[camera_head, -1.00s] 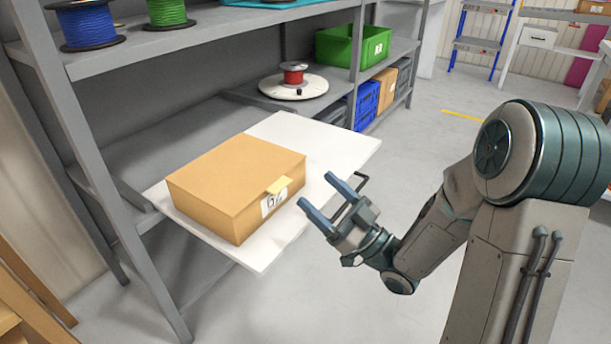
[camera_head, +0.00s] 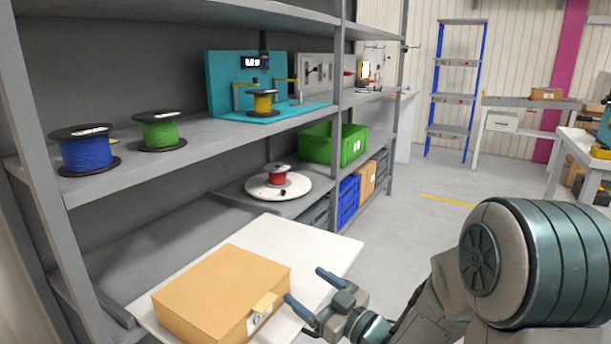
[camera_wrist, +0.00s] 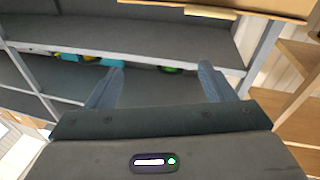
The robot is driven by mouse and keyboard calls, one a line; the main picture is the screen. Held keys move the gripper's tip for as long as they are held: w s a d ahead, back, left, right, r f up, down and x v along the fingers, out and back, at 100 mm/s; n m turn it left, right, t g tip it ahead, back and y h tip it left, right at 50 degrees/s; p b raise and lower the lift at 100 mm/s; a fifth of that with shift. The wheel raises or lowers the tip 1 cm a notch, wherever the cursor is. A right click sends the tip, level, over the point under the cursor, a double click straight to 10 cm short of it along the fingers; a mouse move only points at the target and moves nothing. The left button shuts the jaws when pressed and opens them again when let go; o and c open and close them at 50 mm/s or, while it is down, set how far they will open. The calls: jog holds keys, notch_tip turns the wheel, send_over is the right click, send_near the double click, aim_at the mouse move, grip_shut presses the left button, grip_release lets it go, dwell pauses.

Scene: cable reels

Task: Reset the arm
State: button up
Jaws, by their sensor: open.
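My gripper (camera_head: 318,292) is at the lower middle of the head view, with its two blue-grey fingers apart and nothing between them. It is just right of a closed cardboard box (camera_head: 222,287) with a white label and a yellow tab. The box lies on a white board (camera_head: 318,243) that sticks out from the shelf. In the wrist view my gripper (camera_wrist: 162,80) also shows spread, empty fingers, and part of the box (camera_wrist: 235,7) crosses the top edge. My arm fills the lower right of the head view.
The grey shelf rack (camera_head: 215,140) holds a blue reel (camera_head: 84,151), a green reel (camera_head: 160,131), a yellow reel (camera_head: 262,103) on a teal stand, a red reel (camera_head: 278,178) on a white disc, and a green bin (camera_head: 333,143). Open floor (camera_head: 410,190) lies to the right.

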jog(key=s+d+r+m+g+h+p, duration=0.1)
jog(key=d+r+m+g+h+p, duration=0.2)
jog(key=d+r+m+h+p, duration=0.8)
jog(key=s+d+r+g+h+p, duration=0.2)
jog(key=s+r+g+p, duration=0.5)
jog(key=s+r+p, duration=1)
jog(key=shift+s+d+h, duration=0.3)
jog(key=shift+s+h, duration=0.3)
jog(key=shift+s, duration=0.05)
jog(key=shift+r, duration=0.1)
